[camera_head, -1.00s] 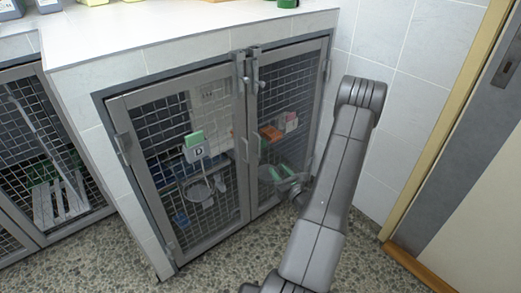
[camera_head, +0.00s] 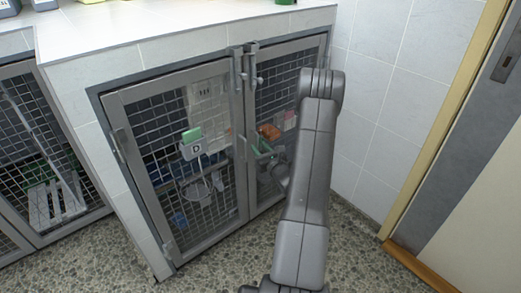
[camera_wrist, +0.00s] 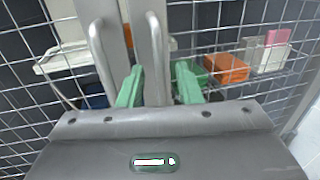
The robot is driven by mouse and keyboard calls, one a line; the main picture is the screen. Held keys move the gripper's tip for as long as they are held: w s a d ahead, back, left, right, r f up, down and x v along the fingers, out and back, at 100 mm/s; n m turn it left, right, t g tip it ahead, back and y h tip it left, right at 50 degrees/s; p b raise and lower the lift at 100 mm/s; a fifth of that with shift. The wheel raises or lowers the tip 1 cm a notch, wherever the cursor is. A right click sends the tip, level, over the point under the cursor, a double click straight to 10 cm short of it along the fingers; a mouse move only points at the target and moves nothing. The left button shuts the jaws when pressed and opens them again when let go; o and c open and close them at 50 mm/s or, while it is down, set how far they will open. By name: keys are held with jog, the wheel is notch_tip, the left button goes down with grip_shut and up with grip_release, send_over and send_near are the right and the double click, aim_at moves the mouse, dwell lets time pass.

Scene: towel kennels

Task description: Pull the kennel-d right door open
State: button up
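The kennel-d right door (camera_head: 318,55) is a grey metal frame with wire mesh, and it looks shut. Its upright bar handle (camera_wrist: 158,52) runs near the frame edge in the wrist view. My gripper (camera_head: 262,147) is at the door's handle height; in the wrist view its green fingers (camera_wrist: 160,80) are apart, one on each side of the lower part of this handle, with gaps visible. The left door (camera_head: 173,88) carries a "D" tag (camera_head: 196,150) and has its own bar handle (camera_wrist: 103,58). My arm hides much of the right door in the head view.
Latches (camera_head: 250,65) sit at the top where the doors meet. An orange box (camera_wrist: 227,68) and a pink box (camera_wrist: 277,37) are in a wire basket behind the mesh. A tiled wall (camera_head: 390,110) stands close on the right. Speckled floor (camera_head: 235,262) is clear in front.

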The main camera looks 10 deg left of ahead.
grip_shut()
jog(key=shift+d, duration=0.15)
